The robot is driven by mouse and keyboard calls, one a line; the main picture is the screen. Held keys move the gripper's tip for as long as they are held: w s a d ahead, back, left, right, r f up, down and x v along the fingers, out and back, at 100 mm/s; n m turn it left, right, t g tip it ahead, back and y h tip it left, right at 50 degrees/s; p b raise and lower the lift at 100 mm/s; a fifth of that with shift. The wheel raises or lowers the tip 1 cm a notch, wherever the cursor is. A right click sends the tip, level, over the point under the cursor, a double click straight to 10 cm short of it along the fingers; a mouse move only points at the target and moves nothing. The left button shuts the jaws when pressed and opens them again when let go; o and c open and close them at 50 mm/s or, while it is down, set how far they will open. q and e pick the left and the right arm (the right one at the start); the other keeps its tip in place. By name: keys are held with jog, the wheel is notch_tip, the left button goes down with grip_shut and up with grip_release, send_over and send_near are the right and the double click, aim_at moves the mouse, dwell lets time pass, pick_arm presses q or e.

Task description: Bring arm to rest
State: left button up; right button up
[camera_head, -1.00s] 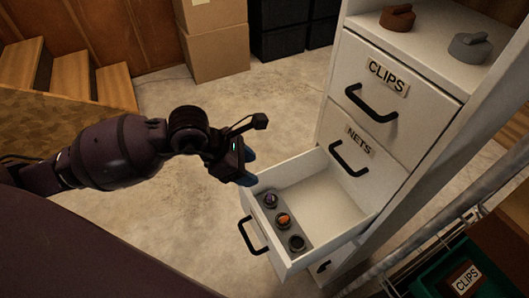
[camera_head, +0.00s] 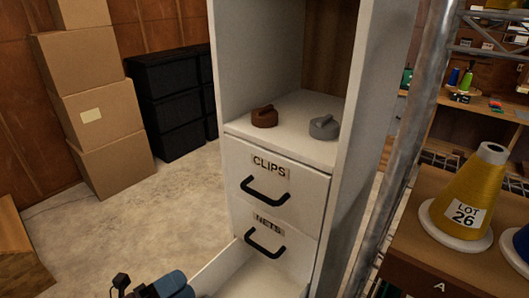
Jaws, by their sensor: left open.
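My left gripper (camera_head: 172,284) shows only in part at the bottom edge, left of the open lower drawer. Its blue fingertips and a small camera stalk are visible, and nothing shows in its jaws. The rest of my left arm is below the picture. The lower drawer (camera_head: 222,268) of the white cabinet stands open, with most of its inside cut off at the bottom. My right gripper is out of view.
The CLIPS drawer (camera_head: 273,184) and NETS drawer (camera_head: 266,240) are shut. A brown weight (camera_head: 264,117) and a grey weight (camera_head: 324,127) sit on the shelf above. Cardboard boxes (camera_head: 94,90) stand at left. A yellow thread cone (camera_head: 470,195) stands at right.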

pick_arm(q)
jog(key=s+a+f+n+t+y, duration=0.15)
jog(key=a+f+n+y, duration=0.3)
jog(key=n, duration=0.45)
jog(key=a+f+n+t+y, duration=0.35)
jog(key=n+y, duration=0.25)
jog(key=n, duration=0.2)
jog(key=s+a+f+n+g+y+p, duration=0.1)
jog(key=s+a+f+n+g+y, duration=0.2)
jog(key=s+f+n+g, duration=0.3)
jog(key=s+f+n+y, duration=0.1)
jog(key=s+f+n, duration=0.3)
jog(key=f+n, duration=0.1)
jog(key=shift+a+g+p, duration=0.3)
jog(key=shift+a+g, duration=0.05)
jog(key=shift+g, duration=0.05)
